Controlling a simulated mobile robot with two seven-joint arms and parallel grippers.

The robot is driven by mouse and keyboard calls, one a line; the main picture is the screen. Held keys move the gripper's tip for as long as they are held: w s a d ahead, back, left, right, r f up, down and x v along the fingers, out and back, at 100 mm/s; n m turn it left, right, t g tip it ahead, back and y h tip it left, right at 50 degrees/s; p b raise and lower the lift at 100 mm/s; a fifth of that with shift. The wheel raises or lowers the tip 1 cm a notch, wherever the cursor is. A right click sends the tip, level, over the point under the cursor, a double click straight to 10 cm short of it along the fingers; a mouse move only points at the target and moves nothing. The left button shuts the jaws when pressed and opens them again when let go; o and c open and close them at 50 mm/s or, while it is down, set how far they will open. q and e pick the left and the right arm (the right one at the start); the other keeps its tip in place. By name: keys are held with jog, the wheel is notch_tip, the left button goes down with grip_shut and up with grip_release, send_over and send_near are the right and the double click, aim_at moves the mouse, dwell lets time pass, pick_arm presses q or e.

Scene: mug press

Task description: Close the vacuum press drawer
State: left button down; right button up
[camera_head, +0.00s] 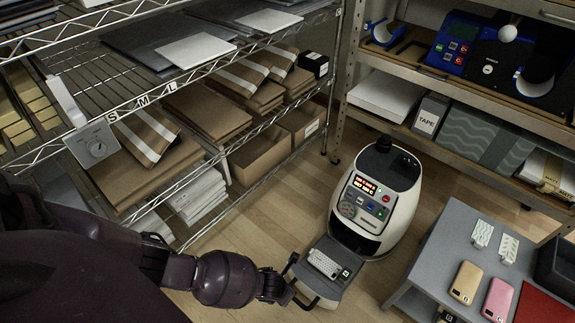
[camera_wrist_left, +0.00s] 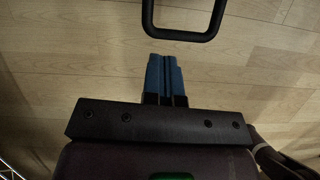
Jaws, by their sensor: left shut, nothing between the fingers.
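The vacuum press (camera_head: 403,200) is a rounded white and black machine with a lit red display, standing on the floor in the head view. Its grey drawer (camera_head: 338,287) is pulled out at the front and holds a white patterned phone case (camera_head: 323,263). The dark handle loop is at the drawer's front; it shows in the left wrist view as a black handle (camera_wrist_left: 182,37). My left gripper (camera_head: 290,296) is beside the drawer's front end. Its blue fingers (camera_wrist_left: 164,58) are shut and empty, just short of the handle bar. My right gripper is not in view.
A grey table (camera_head: 450,242) at the right holds phone cases, including a gold case (camera_head: 466,282) and a pink case (camera_head: 498,299). Wire shelving (camera_head: 200,150) with parcels stands at the left. A shelf unit (camera_head: 460,95) stands behind the press. Wooden floor is clear between them.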

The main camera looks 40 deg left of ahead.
pick_arm(q)
jog(key=s+b+x, duration=0.1)
jog(key=b+x, duration=0.2)
jog(key=x, duration=0.3)
jog(key=b, duration=0.1)
send_over(300, 284)
jog(key=s, duration=0.2)
jog(key=shift+f, duration=0.2)
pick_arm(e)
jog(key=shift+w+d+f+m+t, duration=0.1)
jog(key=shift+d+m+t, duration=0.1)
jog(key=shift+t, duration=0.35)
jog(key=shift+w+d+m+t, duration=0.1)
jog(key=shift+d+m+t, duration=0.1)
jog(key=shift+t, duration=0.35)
pick_arm(q)
jog(key=shift+w, duration=0.1)
